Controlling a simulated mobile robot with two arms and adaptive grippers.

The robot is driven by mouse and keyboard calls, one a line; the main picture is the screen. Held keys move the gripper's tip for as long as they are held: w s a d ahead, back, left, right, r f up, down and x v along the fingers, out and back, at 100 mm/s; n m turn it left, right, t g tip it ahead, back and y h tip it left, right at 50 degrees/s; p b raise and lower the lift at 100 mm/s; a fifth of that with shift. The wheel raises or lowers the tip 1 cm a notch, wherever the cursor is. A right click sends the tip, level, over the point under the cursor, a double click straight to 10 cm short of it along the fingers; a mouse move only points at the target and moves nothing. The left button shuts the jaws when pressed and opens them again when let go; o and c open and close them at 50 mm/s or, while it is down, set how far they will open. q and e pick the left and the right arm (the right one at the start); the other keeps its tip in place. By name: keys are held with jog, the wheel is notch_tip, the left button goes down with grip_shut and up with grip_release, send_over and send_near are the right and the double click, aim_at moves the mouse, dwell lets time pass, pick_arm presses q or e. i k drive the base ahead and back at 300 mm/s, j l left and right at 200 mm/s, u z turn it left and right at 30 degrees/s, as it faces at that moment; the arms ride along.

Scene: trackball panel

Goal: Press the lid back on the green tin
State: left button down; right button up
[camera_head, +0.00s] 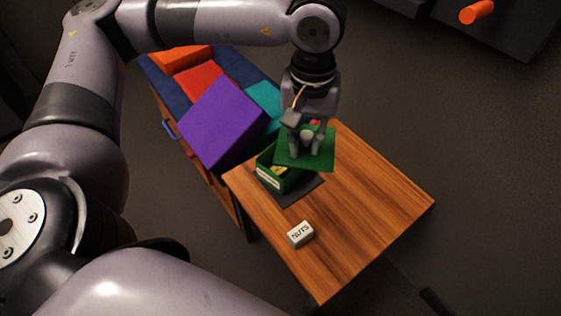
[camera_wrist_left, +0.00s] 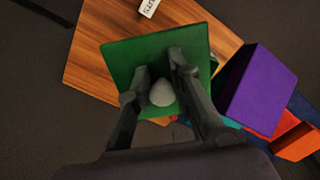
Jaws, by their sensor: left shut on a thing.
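The green tin (camera_head: 268,177) stands open on a dark mat (camera_head: 299,195) near the left corner of the wooden table, with something yellow inside. The green lid (camera_head: 319,161) is held above and to the right of the tin, covering part of it. My left gripper (camera_head: 306,148) is shut on the lid by its pale round knob. In the left wrist view the lid (camera_wrist_left: 150,58) lies below the fingers (camera_wrist_left: 162,82), with the grey knob (camera_wrist_left: 162,93) between them. Whether the lid touches the tin's rim is hard to tell. My right gripper is not in view.
A small white block marked NUTS (camera_head: 300,234) lies on the wooden table (camera_head: 365,210). A large purple box (camera_head: 222,122) leans close to the tin on the left. Red (camera_head: 200,83), orange and teal boxes sit behind on a blue surface. The table's right side is clear.

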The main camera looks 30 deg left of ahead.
aim_at(264, 162)
jog(key=k+j+z, duration=0.25)
jog(key=k+j, duration=0.35)
jog(key=j, duration=0.15)
jog(key=i+j+z, duration=0.2)
jog(key=j, duration=0.65)
jog(key=j+z, duration=0.2)
jog(key=j, duration=0.65)
